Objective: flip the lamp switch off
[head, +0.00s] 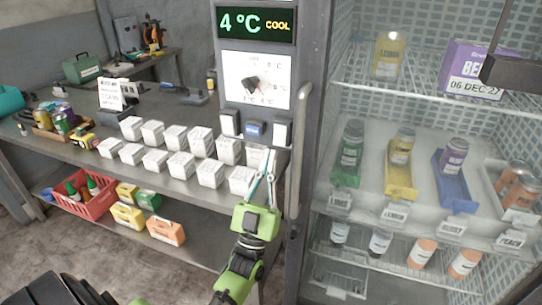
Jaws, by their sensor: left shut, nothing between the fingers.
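The control panel on the freezer's post carries three rocker switches in a row: a white left one (229,124), a blue middle one (255,131) and a white right one (282,133). Their labels are too small to read, so I cannot tell which is the lamp switch. My left gripper (265,162) is shut and empty, its thin fingers pointing up. In the picture its tips lie just below the switches, between the blue one and the right white one. I cannot tell whether they touch the panel. My right gripper is not in view.
Above the switches are a temperature dial (251,84) and a display (256,22) reading 4 °C COOL. Several white boxes (209,173) stand on the bench by my left gripper. A vertical handle (299,135) runs right of the panel. Stocked freezer shelves (424,88) fill the right.

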